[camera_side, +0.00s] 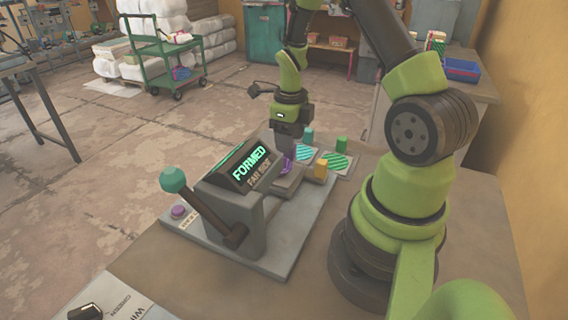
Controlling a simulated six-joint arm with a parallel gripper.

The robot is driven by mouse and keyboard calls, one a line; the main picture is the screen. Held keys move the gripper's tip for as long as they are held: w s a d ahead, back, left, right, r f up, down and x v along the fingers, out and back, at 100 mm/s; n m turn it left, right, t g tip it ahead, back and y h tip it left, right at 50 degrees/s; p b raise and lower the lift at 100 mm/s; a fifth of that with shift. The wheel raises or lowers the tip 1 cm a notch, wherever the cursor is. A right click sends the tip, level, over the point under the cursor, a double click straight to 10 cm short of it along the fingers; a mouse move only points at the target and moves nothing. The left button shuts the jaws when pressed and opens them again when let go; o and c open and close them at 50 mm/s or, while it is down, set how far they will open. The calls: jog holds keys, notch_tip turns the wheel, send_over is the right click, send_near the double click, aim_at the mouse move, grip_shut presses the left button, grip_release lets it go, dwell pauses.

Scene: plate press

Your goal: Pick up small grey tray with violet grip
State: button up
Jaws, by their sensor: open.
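The small grey tray (290,180) sits on the base of the plate press, just right of the press body (240,200). Its violet grip (287,164) stands up from it. My gripper (288,153) points down right at the violet grip, with its jaws open. The fingers and the grip overlap in this view, so I cannot tell whether they touch. The press body hides part of the tray's left side. The press display reads "FORMED" in green, with a smaller second line.
A lever with a teal knob (173,180) leans out at the press's left, near a violet button (178,211). A yellow block (321,169) stands close right of the tray. Behind are a teal-striped plate (305,153), a green-striped plate (336,161) and a green block (341,144).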

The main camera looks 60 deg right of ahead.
notch_tip(320, 180, down, 3)
jog(key=shift+f, duration=0.15)
jog(key=c, duration=1)
